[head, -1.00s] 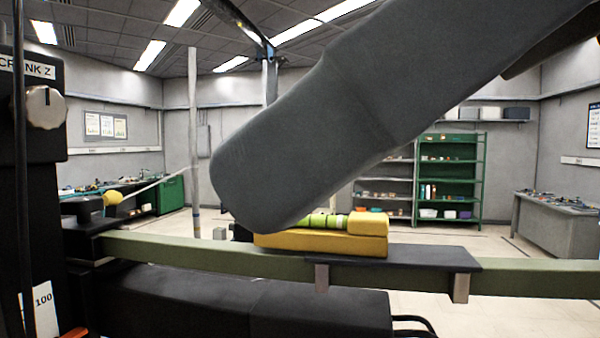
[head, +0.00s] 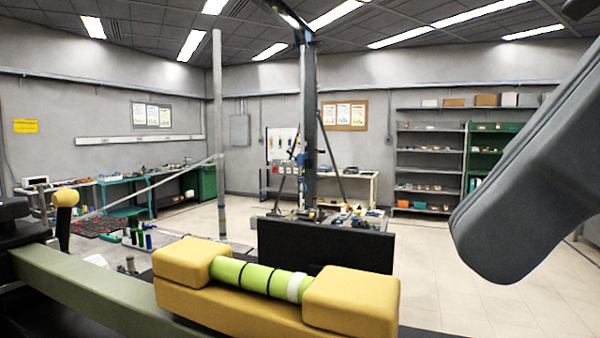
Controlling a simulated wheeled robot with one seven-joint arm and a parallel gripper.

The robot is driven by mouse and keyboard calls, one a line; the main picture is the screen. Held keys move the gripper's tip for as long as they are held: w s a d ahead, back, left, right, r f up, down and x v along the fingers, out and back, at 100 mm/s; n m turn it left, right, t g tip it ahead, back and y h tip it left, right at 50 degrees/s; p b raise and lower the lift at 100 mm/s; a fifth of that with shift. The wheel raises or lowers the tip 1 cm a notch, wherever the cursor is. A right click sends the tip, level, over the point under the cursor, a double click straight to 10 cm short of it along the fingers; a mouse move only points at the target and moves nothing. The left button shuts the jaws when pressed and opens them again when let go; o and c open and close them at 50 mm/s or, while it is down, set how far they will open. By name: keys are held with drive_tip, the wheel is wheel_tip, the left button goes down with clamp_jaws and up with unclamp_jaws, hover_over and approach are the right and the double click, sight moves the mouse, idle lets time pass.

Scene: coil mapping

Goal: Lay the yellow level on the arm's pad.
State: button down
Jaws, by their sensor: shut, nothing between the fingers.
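The yellow level (head: 230,306) is large in the lower middle of the head view. It has two raised end blocks and a lime-green vial (head: 258,278) with dark rings and one white band between them. It appears to lie flat along the olive arm (head: 85,290), on the dark pad (head: 418,333), of which little shows at the frame's bottom edge. Nothing holds the level. My gripper is not in view. Only a grey link of my own arm shows at the right, apart from the level.
A black panel (head: 325,246) stands just behind the level. A yellow knob (head: 66,198) on a dark handle is at the left. A grey post (head: 219,140) and a dark upright (head: 308,120) stand farther back. Benches and shelves (head: 430,165) line the walls. Floor is clear at the right.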

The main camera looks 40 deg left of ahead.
sight(331, 273)
drive_tip(key=shift+a+r, duration=0.1)
drive_tip(key=shift+a, duration=0.45)
drive_tip(key=s+a+p, duration=0.1)
drive_tip(key=a, duration=0.2)
drive_tip(key=a+p, duration=0.1)
drive_tip(key=a, duration=0.3)
drive_tip(key=s+a+p, duration=0.1)
drive_tip(key=a, duration=0.2)
drive_tip(key=shift+s+a+p, duration=0.25)
drive_tip(key=shift+s+p, duration=0.1)
drive_tip(key=shift+f+p, duration=0.4)
drive_tip(key=shift+p, duration=0.1)
drive_tip(key=shift+f+b, duration=0.55)
drive_tip(key=shift+d+f, duration=0.1)
drive_tip(key=shift+d, duration=0.2)
drive_tip(key=d+b, duration=0.1)
drive_tip(key=d, duration=0.2)
drive_tip(key=w+d, duration=0.1)
drive_tip(key=d, duration=0.1)
drive_tip(key=shift+w+d+f+b, duration=0.1)
drive_tip(key=shift+w+d+b, duration=0.1)
drive_tip(key=shift+d+b, duration=0.2)
